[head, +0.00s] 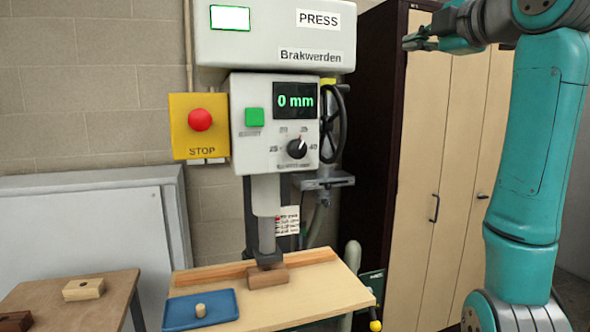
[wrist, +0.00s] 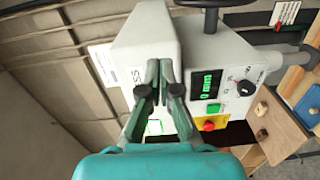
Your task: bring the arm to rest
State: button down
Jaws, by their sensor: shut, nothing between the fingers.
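My gripper (head: 411,43) is raised at the upper right of the head view, in front of the tall cabinet and right of the press. In the wrist view my gripper (wrist: 158,72) has its two dark fingers close together, with nothing held. My teal arm stands folded upward at the right. The press (head: 270,50) has a display (head: 295,100) reading 0 mm, a green button (head: 254,117), a black knob (head: 297,148) and a handwheel (head: 333,124). The gripper is apart from all of these.
A wooden block (head: 268,277) sits under the press ram on the light table (head: 335,290). A blue tray (head: 180,312) holds a small wooden piece (head: 201,310). A red stop button (head: 200,120) is left of the press. A side table (head: 95,300) bears a wooden block (head: 84,289). A cabinet (head: 455,150) stands behind my arm.

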jog(key=w+f+m+h, duration=0.1)
jog(key=w+f+m, duration=0.25)
jog(key=f, duration=1.15)
jog(key=w+f+m+h, duration=0.1)
jog(key=w+f+m, duration=0.25)
jog(key=f, duration=1.25)
jog(key=s+f+m+h, duration=0.1)
jog(key=s+f+m, duration=0.3)
jog(key=f, duration=1.1)
jog(key=s+f+m+h, duration=0.15)
jog(key=s+f, duration=0.45)
jog(key=f, duration=0.9)
jog(key=s+a+f+m+g+h, duration=0.1)
jog(key=s+f+m, duration=0.1)
jog(key=s+f, duration=0.9)
jog(key=s+a+f+m, duration=0.1)
jog(key=s+f+m, duration=0.35)
jog(key=s, duration=0.95)
jog(key=s+a+r+m+g, duration=0.1)
jog(key=s+r, duration=0.1)
jog(key=s, duration=2.5)
jog(key=shift+s+r+m, duration=0.2)
jog(key=shift+s+m, duration=0.05)
jog(key=shift+m, duration=0.05)
